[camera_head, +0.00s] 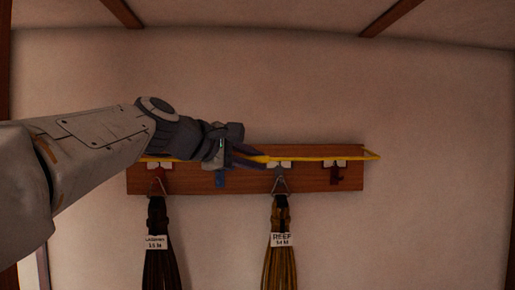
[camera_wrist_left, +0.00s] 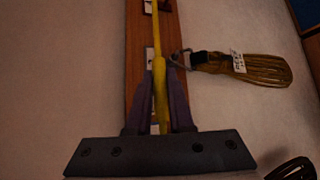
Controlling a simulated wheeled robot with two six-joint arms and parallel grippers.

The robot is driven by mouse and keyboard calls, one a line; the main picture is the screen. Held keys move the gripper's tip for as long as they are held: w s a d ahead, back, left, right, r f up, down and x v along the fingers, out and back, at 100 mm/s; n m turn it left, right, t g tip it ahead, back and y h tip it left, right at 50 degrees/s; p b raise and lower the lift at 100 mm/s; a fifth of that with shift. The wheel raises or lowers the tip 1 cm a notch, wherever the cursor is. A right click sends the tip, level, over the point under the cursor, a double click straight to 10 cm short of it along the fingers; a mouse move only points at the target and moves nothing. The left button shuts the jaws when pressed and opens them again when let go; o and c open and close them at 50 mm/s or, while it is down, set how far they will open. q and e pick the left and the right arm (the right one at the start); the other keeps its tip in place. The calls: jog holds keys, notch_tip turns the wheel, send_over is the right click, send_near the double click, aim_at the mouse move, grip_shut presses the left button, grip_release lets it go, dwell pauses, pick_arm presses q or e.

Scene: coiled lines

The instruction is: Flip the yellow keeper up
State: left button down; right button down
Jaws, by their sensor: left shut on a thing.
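The yellow keeper (camera_head: 320,158) is a long thin bar running level across the upper part of the wooden hook board (camera_head: 350,183). Its right end reaches a little past the board. My left gripper (camera_head: 257,161) comes in from the left and is shut on the keeper near the middle of the board. In the left wrist view, the keeper's thicker yellow part (camera_wrist_left: 159,88) lies between the two purple-grey fingers (camera_wrist_left: 160,80). My wrist and arm hide part of the keeper's left half. My right gripper is in neither view.
Two labelled rope coils hang below the board: a dark one (camera_head: 158,265) at left and an ochre one (camera_head: 280,262) marked REEF, near my fingers. A blue hook (camera_head: 220,180) and a dark red hook (camera_head: 337,177) hold no coil. The wall above is bare.

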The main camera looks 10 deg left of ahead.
pick_arm(q)
jog(key=shift+r, duration=0.1)
dwell(0.4)
jog(key=c, duration=0.8)
grip_release()
jog(key=shift+s, duration=0.1)
jog(key=shift+s+a, duration=0.3)
jog(key=shift+a, duration=0.05)
jog(key=b+v, duration=0.3)
jog(key=v, duration=0.6)
jog(key=shift+s+r+b, duration=0.2)
jog(key=shift+r+b, duration=0.05)
jog(key=shift+b, duration=0.05)
jog(key=shift+a, duration=0.1)
